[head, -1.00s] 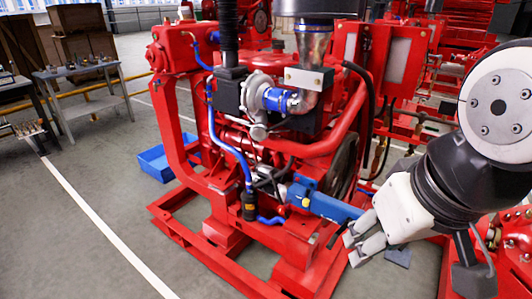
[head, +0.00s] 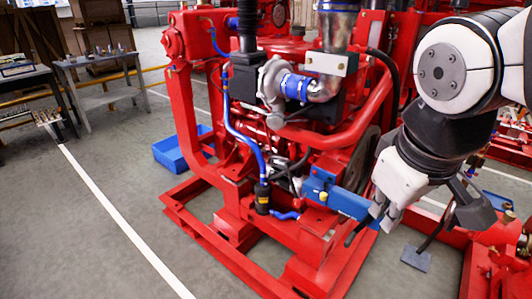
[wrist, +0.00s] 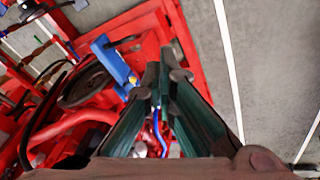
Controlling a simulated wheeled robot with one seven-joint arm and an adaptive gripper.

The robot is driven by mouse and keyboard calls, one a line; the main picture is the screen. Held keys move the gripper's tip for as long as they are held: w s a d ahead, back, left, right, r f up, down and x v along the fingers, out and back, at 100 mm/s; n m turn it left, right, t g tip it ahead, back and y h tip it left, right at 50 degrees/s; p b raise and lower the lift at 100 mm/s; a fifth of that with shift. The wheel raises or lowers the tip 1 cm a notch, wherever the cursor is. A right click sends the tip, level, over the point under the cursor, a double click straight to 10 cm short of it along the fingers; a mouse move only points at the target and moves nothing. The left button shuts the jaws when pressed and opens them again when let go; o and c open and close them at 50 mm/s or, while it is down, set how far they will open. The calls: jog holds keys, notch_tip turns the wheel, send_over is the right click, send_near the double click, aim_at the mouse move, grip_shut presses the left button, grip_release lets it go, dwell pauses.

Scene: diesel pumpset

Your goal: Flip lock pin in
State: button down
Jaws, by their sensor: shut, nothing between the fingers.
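A blue arm (head: 345,202) sticks out from the red pumpset, with a small yellow knob (head: 323,196) near its inner end. The blue arm (wrist: 112,62) and yellow knob (wrist: 132,80) also show in the wrist view, just left of the fingertips. I cannot tell surely which part is the lock pin. My gripper (head: 379,217) is shut and empty, pointing down-left in front of the blue arm's outer end and partly covering it. In the wrist view my gripper's fingers (wrist: 160,84) come together at the tips. Contact with the arm cannot be told.
The red pumpset frame (head: 230,245) stands on the floor. A blue bin (head: 180,152) is behind the frame, and a flywheel (wrist: 87,84) shows in the wrist view. Open floor lies to the left, past a white line.

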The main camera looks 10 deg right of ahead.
jog(key=w+a+f+n+h+b, duration=0.1)
jog(key=w+f+n+h+b, duration=0.1)
jog(key=w+f+n+b, duration=0.55)
jog(key=w+a+f+n+h+b, duration=0.2)
jog(key=w+f+n+b, duration=0.25)
jog(key=w+f, duration=0.65)
jog(key=w+a+f+n+t+b, duration=0.1)
jog(key=w+a+f+n+b, duration=0.4)
jog(key=w+f, duration=0.3)
jog(key=w+a+f+n+t+h+b, duration=0.1)
jog(key=w+a+f+n+t+b, duration=0.1)
jog(key=w+a+f+n+b, duration=0.3)
jog(key=w+f, duration=0.3)
jog(key=w, duration=0.1)
jog(key=shift+a+f+n+h, duration=0.15)
jog(key=shift+a+n+h, duration=0.1)
jog(key=shift+n+h, duration=0.05)
jog(key=w+d+r+b+x, duration=0.1)
jog(key=b+x, duration=0.5)
jog(key=x, duration=0.7)
jog(key=shift+d+r, duration=0.2)
jog(key=shift+r, duration=0.2)
